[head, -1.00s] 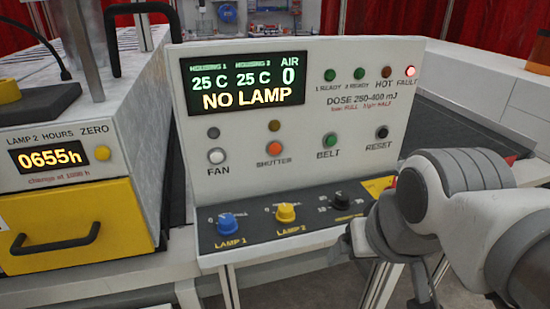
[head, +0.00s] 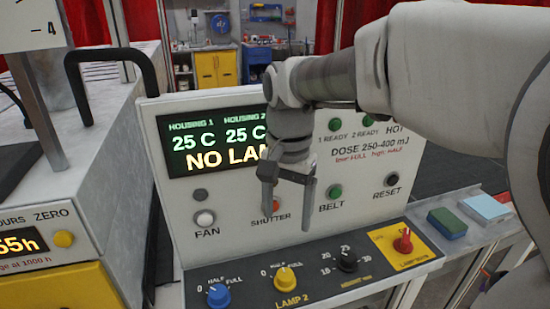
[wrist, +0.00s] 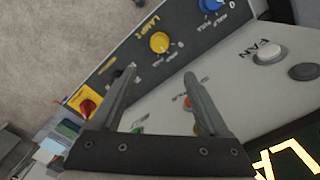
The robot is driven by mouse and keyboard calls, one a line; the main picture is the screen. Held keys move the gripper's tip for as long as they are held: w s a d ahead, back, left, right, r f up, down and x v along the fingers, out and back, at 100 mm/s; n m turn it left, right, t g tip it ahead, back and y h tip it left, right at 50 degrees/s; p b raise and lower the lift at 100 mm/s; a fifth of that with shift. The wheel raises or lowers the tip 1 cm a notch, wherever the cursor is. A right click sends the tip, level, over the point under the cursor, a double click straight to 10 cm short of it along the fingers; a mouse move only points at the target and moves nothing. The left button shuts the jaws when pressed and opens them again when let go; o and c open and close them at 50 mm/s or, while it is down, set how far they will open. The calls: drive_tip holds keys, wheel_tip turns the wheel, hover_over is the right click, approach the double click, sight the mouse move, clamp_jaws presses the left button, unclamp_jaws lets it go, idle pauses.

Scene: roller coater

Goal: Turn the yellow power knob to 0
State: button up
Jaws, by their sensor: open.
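The yellow power knob (head: 285,279) sits above the LAMP 2 label on the dark sloping strip at the foot of the control panel. Marks 0, HALF and FULL lie around it; its exact setting is too small to read surely. It also shows in the wrist view (wrist: 159,42), beyond and between my fingertips. My gripper (head: 285,217) is open and empty, pointing down in front of the SHUTTER button, above the knob and apart from it. Both fingers show in the wrist view (wrist: 160,74).
A blue knob (head: 217,295) is left of the yellow one, a black knob (head: 346,259) right, then a red switch (head: 403,241) on a yellow plate. The panel face (head: 160,110) with buttons rises behind. Green and blue blocks (head: 447,223) lie at the right.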

sight(285, 274)
wheel_tip(285, 274, down, 17)
drive_tip(key=shift+r+b, duration=0.2)
drive_tip(key=shift+b, duration=0.3)
clamp_jaws()
drive_tip(key=shift+n, duration=0.4)
drive_tip(key=n, duration=0.3)
drive_tip(key=shift+n+b, duration=0.3)
drive_tip(key=shift+n, duration=2.2)
